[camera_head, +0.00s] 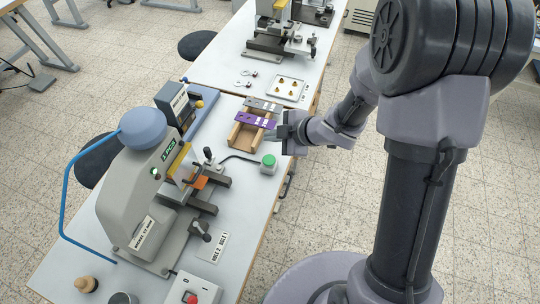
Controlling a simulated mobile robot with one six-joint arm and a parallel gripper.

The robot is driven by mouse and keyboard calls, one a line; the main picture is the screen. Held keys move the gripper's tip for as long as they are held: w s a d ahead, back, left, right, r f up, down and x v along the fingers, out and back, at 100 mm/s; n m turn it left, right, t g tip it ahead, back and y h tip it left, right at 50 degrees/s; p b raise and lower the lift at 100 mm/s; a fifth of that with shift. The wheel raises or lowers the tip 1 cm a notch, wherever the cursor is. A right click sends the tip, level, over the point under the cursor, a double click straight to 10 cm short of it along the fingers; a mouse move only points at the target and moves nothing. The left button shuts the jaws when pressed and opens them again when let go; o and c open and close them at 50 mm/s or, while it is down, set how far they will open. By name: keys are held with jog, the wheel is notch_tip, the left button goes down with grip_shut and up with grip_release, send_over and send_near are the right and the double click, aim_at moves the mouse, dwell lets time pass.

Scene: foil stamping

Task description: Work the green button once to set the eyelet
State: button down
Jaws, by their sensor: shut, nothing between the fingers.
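The green button (268,161) sits on top of a small grey-white box on the bench, near its right edge. A dark cable runs from the box to the left toward the grey stamping machine (138,185). My gripper (278,135) is above the bench, beyond the button in the picture and a little right of it, apart from it. Its fingers are small and dark here, and they are shut with nothing seen between them. An orange part (200,182) lies under the machine's head. I cannot make out an eyelet.
A wooden tray (243,138) with purple and grey strips lies just left of my gripper. A white tray (286,88) with several brass pieces stands farther back. A box with a red button (190,292) is at the near end. The bench (235,205) is clear near the green button's front side.

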aim_at(272, 161)
jog(key=shift+f+b, duration=4.2)
jog(key=shift+f, duration=0.2)
jog(key=shift+f, duration=0.1)
jog(key=shift+f+b, duration=0.3)
jog(key=shift+f+b, duration=0.5)
jog(key=shift+f, duration=0.15)
jog(key=shift+r, duration=0.1)
jog(key=shift+r+p, duration=0.95)
jog(key=shift+p, duration=0.15)
notch_tip(272, 161, up, 5)
jog(key=p, duration=0.5)
jog(key=shift+r, duration=0.15)
